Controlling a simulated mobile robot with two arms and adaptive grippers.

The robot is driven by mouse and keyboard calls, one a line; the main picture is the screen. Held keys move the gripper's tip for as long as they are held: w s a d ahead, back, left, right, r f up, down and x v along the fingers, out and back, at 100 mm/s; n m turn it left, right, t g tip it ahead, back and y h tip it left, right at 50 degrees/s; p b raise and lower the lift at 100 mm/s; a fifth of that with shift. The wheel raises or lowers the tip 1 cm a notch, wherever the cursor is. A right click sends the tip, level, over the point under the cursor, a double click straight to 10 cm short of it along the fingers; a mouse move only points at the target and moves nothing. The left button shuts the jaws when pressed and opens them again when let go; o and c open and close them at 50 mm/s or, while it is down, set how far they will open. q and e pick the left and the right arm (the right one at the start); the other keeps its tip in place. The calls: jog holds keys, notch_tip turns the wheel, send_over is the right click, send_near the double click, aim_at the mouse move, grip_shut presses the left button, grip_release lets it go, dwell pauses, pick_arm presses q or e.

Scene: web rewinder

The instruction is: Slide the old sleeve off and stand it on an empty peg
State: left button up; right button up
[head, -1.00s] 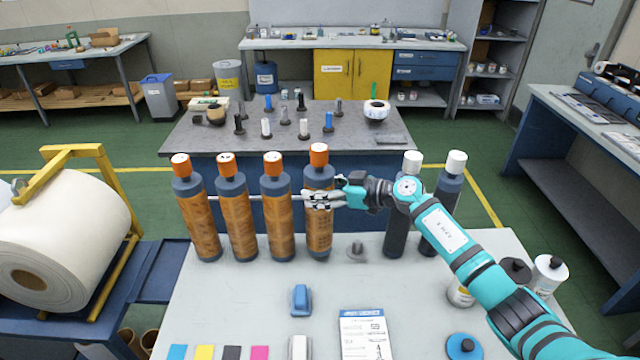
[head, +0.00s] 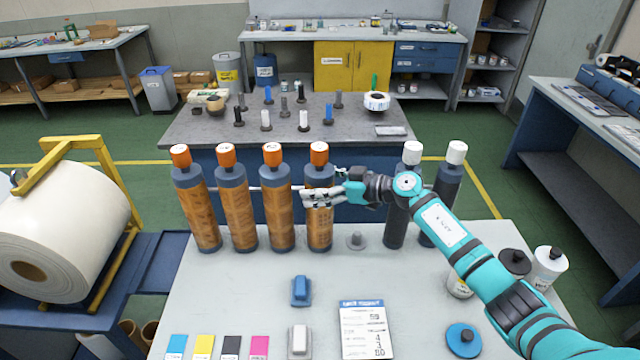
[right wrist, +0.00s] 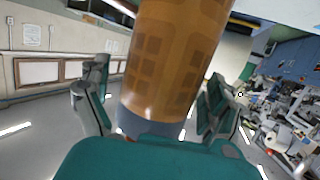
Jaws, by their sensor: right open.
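Several dark cylinders with orange caps stand in a row on the front bench (head: 220,290), each wrapped in a brown patterned sleeve. My right gripper (head: 320,197) is at the upper part of the rightmost brown sleeve (head: 320,228). In the right wrist view its open fingers (right wrist: 155,105) stand on either side of the brown sleeve (right wrist: 165,65), which looks apart from them. A short grey peg (head: 356,240) stands bare to the right of that sleeve. Which sleeve is the old one I cannot tell. My left gripper is not in view.
Two dark cylinders with white caps (head: 396,215) stand right of the bare peg, close to my right arm. A grey table (head: 200,125) behind holds several small pegs. A large white roll (head: 65,235) is left.

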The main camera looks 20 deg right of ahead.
jog(key=shift+f, duration=0.15)
jog(key=shift+s+d, duration=0.1)
jog(key=shift+d, duration=0.05)
jog(key=v, duration=1.1)
jog(key=shift+s+d+r, duration=0.2)
jog(key=shift+d+r, duration=0.05)
jog(key=shift+d, duration=0.05)
